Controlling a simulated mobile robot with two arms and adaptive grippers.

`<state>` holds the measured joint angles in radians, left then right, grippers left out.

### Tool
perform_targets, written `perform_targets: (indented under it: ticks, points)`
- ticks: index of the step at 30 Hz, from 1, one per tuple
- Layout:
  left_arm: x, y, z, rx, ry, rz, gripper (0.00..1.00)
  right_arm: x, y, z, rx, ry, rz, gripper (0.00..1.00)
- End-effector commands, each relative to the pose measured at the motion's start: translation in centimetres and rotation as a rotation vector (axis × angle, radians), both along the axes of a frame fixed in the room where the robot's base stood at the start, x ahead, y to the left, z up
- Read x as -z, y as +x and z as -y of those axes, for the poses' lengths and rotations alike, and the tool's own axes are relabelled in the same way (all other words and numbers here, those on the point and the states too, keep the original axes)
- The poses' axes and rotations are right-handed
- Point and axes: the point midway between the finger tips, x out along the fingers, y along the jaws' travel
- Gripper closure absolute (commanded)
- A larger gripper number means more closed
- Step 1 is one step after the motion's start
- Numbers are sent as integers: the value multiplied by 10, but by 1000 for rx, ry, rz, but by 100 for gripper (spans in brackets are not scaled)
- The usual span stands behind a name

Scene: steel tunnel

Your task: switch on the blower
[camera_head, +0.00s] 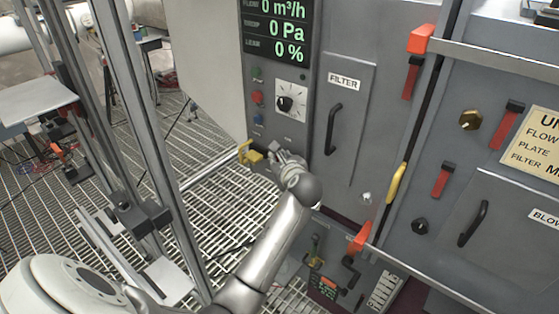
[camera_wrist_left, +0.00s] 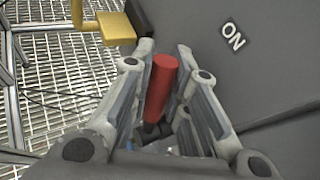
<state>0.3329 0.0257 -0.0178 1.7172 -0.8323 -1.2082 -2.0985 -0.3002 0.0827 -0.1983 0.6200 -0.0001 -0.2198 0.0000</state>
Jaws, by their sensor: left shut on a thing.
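In the left wrist view, a red lever handle (camera_wrist_left: 160,88) stands between the fingers of my left gripper (camera_wrist_left: 165,50), which is shut on it. The lever's base is partly hidden by the fingers. In the head view my left gripper (camera_head: 272,153) is at the lower left of the grey control cabinet, beside a yellow part (camera_head: 250,154); the red handle is hidden there. The display (camera_head: 276,27) reads 0 m³/h, 0 Pa and 0 %. My right gripper is not in view.
Above the gripper are a dial (camera_head: 290,102) and small coloured buttons (camera_head: 257,97). To the right are a filter door (camera_head: 345,125), red latches (camera_head: 443,180), a yellow handle (camera_head: 396,182) and a partly visible "BLOW" label (camera_head: 544,217). Metal posts stand left over open grating.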

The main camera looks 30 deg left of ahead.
Motion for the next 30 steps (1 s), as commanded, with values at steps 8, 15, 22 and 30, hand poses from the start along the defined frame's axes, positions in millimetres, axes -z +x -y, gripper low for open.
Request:
perform_targets:
  ticks: [8, 15, 22, 30]
  points:
    - [-6, -1, 9, 0, 136, 3, 100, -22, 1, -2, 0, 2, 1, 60]
    - [-5, -2, 16, -1, 225, 16, 100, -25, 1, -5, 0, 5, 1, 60]
    - [-5, -2, 16, 0, 226, 17, 100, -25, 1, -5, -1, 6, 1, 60]
    - [-5, -1, 16, 1, 224, 18, 74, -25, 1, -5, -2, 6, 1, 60]
